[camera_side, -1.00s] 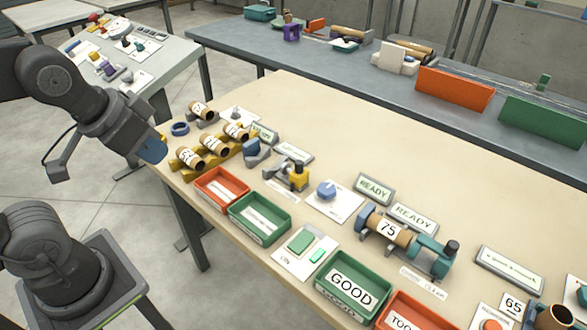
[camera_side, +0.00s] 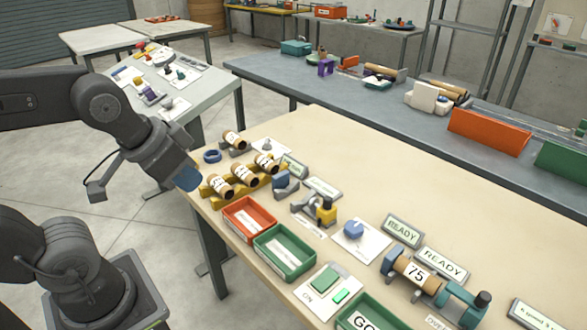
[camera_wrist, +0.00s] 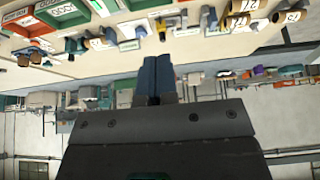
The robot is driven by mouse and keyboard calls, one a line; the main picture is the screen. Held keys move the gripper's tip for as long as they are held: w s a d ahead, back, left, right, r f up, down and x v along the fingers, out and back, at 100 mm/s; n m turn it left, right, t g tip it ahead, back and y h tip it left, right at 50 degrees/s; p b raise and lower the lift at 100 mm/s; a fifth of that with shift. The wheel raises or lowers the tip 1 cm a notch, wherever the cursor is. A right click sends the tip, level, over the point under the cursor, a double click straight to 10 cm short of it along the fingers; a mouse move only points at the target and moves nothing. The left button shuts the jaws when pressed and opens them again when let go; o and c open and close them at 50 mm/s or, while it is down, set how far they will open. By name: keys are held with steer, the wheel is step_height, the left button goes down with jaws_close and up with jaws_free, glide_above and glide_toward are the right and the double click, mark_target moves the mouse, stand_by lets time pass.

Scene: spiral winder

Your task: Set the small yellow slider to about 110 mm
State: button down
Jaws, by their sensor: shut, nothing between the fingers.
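The small yellow slider (camera_side: 326,211) sits on a short grey rail (camera_side: 305,203) near the middle of the cream table in the side view. It also shows, small and upside down, in the wrist view (camera_wrist: 161,27). A white scale strip lies in front of the rail; its marks are too small to read. My gripper (camera_side: 188,180) has blue fingers and hangs at the table's left end, left of the tube rack and well away from the slider. In the wrist view my gripper's fingers (camera_wrist: 160,62) are together with nothing between them.
A yellow rack (camera_side: 222,187) with labelled tubes stands nearest my gripper. A red bin (camera_side: 228,226) and a green bin (camera_side: 265,262) stand in front of the slider. A blue knob (camera_side: 353,229) is to its right. A winder with a tube marked 75 (camera_side: 416,271) stands farther right.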

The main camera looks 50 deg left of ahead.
steer(key=c, duration=1.8)
jaws_free()
steer(key=shift+o, duration=0.7)
steer(key=shift+w+r, duration=0.15)
steer(key=shift+w, duration=0.05)
steer(key=o, duration=0.6)
steer(key=w+r+m+g, duration=0.1)
steer(key=w+r, duration=0.2)
steer(key=w, duration=0.6)
steer(key=shift+d+g, duration=0.15)
steer(key=shift+g, duration=0.15)
steer(key=shift+o, duration=0.6)
steer(key=w+g, duration=0.1)
steer(key=w, duration=0.5)
steer(key=shift+w+d+f+m, duration=0.15)
steer(key=shift+d+f+m, duration=0.05)
steer(key=shift+f+m, duration=0.1)
steer(key=m+g, duration=0.2)
steer(key=g, duration=0.1)
glide_above(328, 198)
step_height(328, 198, down, 12)
step_height(328, 198, down, 13)
steer(key=shift+f, duration=0.1)
jaws_close()
